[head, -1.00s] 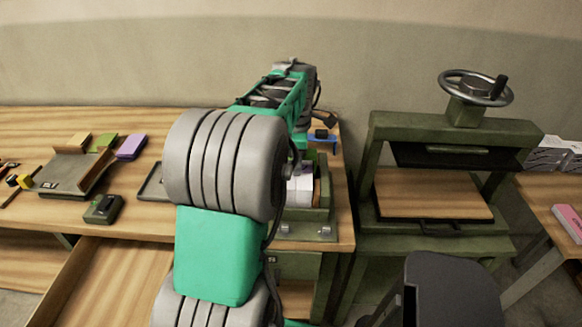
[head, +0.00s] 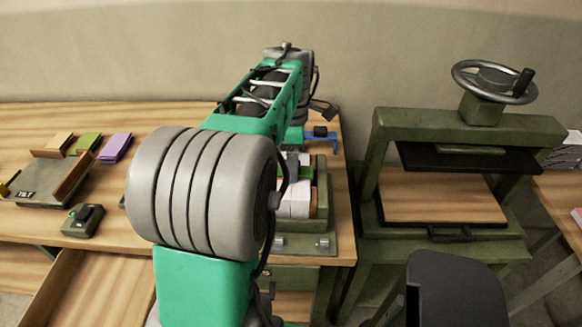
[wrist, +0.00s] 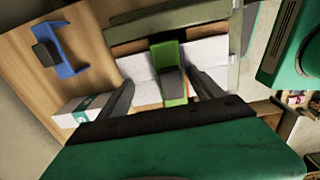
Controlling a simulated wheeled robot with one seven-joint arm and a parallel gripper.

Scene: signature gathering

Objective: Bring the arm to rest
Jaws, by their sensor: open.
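My green and grey arm (head: 205,190) reaches from the bottom of the head view toward the back right of the wooden table. My gripper (wrist: 162,80) shows in the wrist view with its two dark fingers apart. In that view a green piece with a grey part (wrist: 172,88) appears between the fingers, in front of white paper blocks (wrist: 205,58) in a green holder; contact cannot be told. In the head view the holder (head: 320,205) is partly hidden behind my arm, and my gripper cannot be made out.
A blue bracket (head: 322,134) stands behind the holder. A green press (head: 460,130) with a handwheel stands right of the table (head: 50,115). A grey tray (head: 45,188), coloured pads (head: 115,147) and a small device (head: 82,219) lie at left. A dark grey shape (head: 450,290) stands before the press.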

